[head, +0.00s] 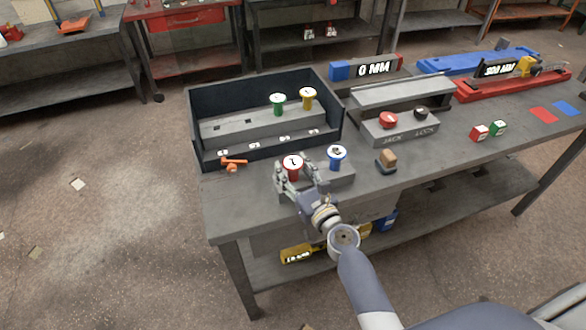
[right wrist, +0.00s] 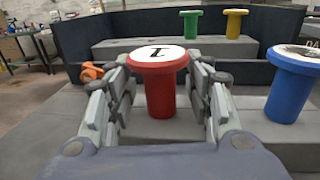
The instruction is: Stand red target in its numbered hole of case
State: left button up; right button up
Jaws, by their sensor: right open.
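The red target (head: 292,164) stands upright on a low grey block at the bench's near edge, with a black digit on its white top. In the right wrist view the red target (right wrist: 160,82) is between the two fingers of my right gripper (right wrist: 159,95), which is open around it. My right gripper (head: 293,177) reaches in from the front in the head view. The dark case (head: 197,130) stands behind, with a grey stepped insert, two empty holes at its left and white number labels along its front. My left gripper is not in view.
A blue target (head: 337,156) stands right of the red one. Green (head: 278,102) and yellow (head: 308,97) targets stand in the case. An orange clamp-like item (head: 233,164) lies at the case's front. A brown block (head: 386,160) and a jack lock box (head: 400,128) are to the right.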

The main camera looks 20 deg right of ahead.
jog(key=c, duration=0.8)
jog(key=shift+o, duration=0.2)
jog(key=shift+r, duration=0.15)
